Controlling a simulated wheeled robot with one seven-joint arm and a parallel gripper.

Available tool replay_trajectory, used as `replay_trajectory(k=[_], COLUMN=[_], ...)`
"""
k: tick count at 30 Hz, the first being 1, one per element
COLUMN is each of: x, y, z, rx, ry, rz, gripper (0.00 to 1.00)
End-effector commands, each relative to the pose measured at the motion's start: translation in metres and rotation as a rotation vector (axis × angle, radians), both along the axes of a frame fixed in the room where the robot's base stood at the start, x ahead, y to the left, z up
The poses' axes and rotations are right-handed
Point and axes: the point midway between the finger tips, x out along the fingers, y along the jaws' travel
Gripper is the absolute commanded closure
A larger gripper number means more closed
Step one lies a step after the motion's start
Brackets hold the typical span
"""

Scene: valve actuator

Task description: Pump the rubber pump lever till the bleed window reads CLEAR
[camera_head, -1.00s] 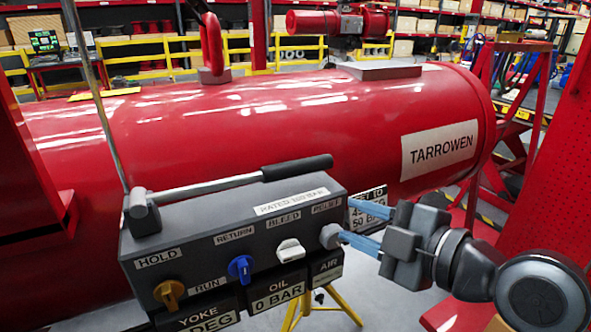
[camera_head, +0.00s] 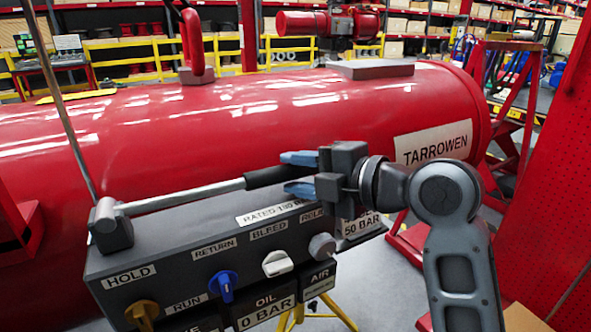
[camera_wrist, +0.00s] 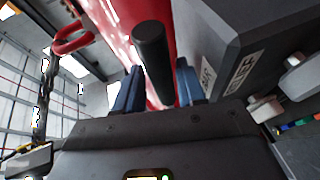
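The pump lever is a silver rod with a black rubber grip (camera_head: 266,177), lying low along the top of the grey control block (camera_head: 160,265). My gripper (camera_head: 293,173) is at the grip's right end, with one blue finger on each side of it. In the wrist view the grip (camera_wrist: 152,55) stands between the spread fingers (camera_wrist: 158,90), with narrow gaps showing. The white BLEED knob (camera_head: 277,263) is on the block's front. The OIL display (camera_head: 267,314) reads 0 BAR. I cannot make out a bleed window reading CLEAR.
The large red TARROWEN cylinder (camera_head: 300,115) lies behind the block. A yellow knob (camera_head: 142,312), a blue knob (camera_head: 222,285) and a grey RELIEF knob (camera_head: 322,247) stick out of the block's front. A thin upright rod (camera_head: 62,110) rises at left.

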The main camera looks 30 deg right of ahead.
Motion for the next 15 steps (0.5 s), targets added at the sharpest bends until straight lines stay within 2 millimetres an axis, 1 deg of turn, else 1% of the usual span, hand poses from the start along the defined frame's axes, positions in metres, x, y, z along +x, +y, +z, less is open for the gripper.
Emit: replay_trajectory(k=[3,11,15], x=[0.0059,0.0069,0.0068], y=[0.0024,0.0028,0.0027], z=[-0.0015,-0.0019,-0.0019], rx=[0.0,0.0,0.0], ry=[0.0,-0.001,-0.001], rz=[-0.001,-0.002,-0.001], gripper=[0.61,0.61,0.73])
